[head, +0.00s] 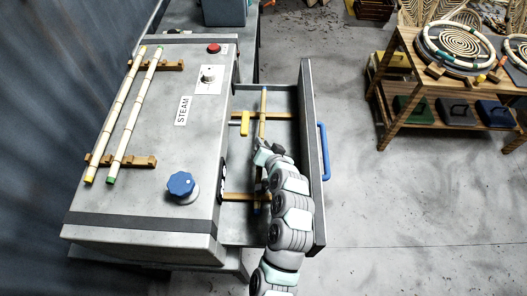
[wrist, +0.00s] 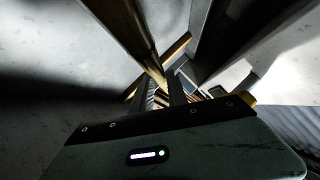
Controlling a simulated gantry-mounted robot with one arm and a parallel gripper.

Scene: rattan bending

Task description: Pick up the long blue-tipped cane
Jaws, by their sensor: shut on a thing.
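The long blue-tipped cane (head: 262,115) is a thin tan rod in the open drawer (head: 307,160) of the steam box. It runs lengthwise along the drawer, and a bluish tip shows at its far end. My gripper (head: 262,146) reaches into the drawer from the front and is shut on the cane near its middle. My arm hides much of the near part. In the wrist view the cane (wrist: 143,50) runs down between the two dark fingers of my gripper (wrist: 163,92). I cannot tell whether the cane is clear of its wooden supports.
A short yellow piece (head: 245,123) and wooden cross supports (head: 232,196) lie in the drawer. A yellow-tipped cane (head: 115,115) and a green-tipped cane (head: 137,115) rest on racks atop the steam box (head: 165,190). A wooden workbench (head: 405,60) stands at right. The floor between is clear.

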